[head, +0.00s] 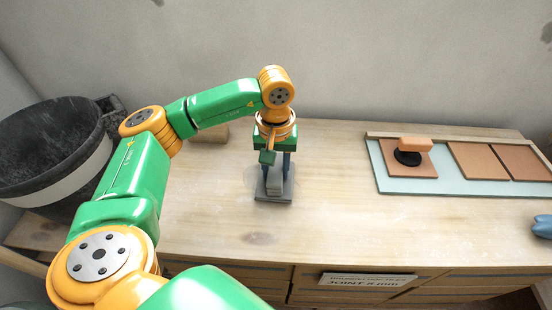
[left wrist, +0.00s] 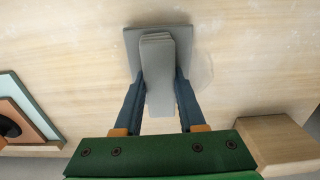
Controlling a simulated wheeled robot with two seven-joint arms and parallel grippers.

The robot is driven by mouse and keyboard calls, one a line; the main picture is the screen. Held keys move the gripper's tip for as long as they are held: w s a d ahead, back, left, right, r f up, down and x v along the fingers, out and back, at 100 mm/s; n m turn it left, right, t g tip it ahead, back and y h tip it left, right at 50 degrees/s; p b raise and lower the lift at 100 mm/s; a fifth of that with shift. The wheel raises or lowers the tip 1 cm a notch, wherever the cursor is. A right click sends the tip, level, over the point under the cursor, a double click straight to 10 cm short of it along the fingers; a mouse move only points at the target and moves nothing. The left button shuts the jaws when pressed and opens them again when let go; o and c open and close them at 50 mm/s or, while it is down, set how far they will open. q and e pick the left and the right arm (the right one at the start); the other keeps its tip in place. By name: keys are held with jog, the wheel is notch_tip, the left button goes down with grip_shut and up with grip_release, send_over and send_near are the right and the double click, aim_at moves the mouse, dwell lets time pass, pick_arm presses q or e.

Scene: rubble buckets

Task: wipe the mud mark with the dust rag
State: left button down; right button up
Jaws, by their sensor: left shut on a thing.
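The grey dust rag (head: 275,190) is a flat square pad with a raised ridge, lying on or just above the wooden worktop. My left gripper (head: 275,172) points down and is shut on the ridge. In the left wrist view the two blue fingers (left wrist: 160,92) flank the ridge of the rag (left wrist: 132,38). A faint pale roundish mark (head: 253,177), perhaps what is left visible of the mud mark, shows at the rag's left edge. In the left wrist view it is a faint outline (left wrist: 205,72) beside the rag; the rag may cover part of it. My right gripper is out of view.
A black bucket (head: 45,150) with a white band stands at the left. A wooden block (head: 213,134) lies behind my left arm. A pale board (head: 460,187) with terracotta tiles and an orange-handled tool (head: 415,144) is at the right. A blue object (head: 542,226) sits at the right edge.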

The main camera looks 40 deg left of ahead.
pick_arm(q)
jog(key=shift+s+d, duration=0.25)
jog(key=shift+s, duration=0.15)
dwell(0.3)
jog(key=shift+f+b, duration=0.2)
jog(key=shift+b, duration=0.15)
jog(key=shift+f+b, duration=0.3)
jog(key=shift+f, duration=0.05)
